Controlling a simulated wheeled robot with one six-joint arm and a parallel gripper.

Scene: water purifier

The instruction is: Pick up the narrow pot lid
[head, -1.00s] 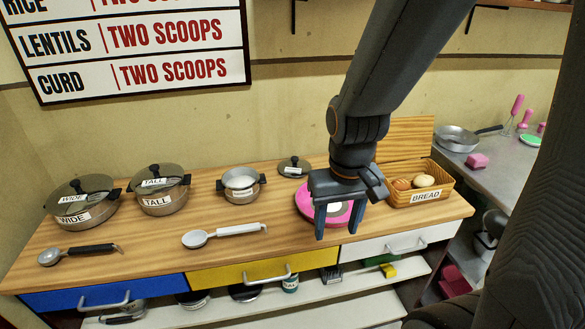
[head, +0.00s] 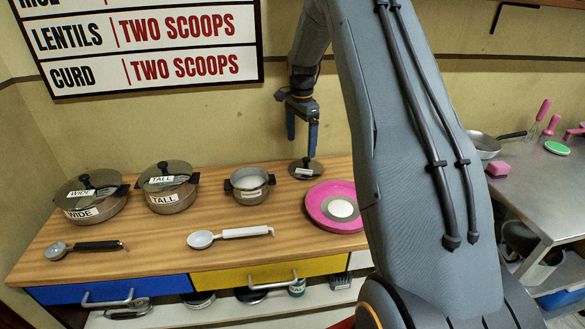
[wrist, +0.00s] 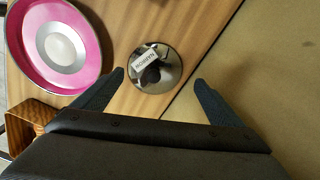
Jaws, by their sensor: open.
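The narrow pot lid (head: 306,168) is a small dark glass lid with a black knob and a white label. It lies on the wooden counter near the wall, right of the small narrow pot (head: 249,186), which stands uncovered. In the wrist view the lid (wrist: 155,69) shows just past the fingertips, roughly midway between them, its label reading "NARROW". My gripper (head: 302,150) is open and empty, pointing down above the lid. In the wrist view my gripper (wrist: 158,82) has its two fingers spread on either side of the lid's line, with the lid apart from them.
A pink plate (head: 318,205) lies close in front of the lid. The wide pot (head: 93,207) and tall pot (head: 170,198) stand lidded at the left. The wall is close behind the lid.

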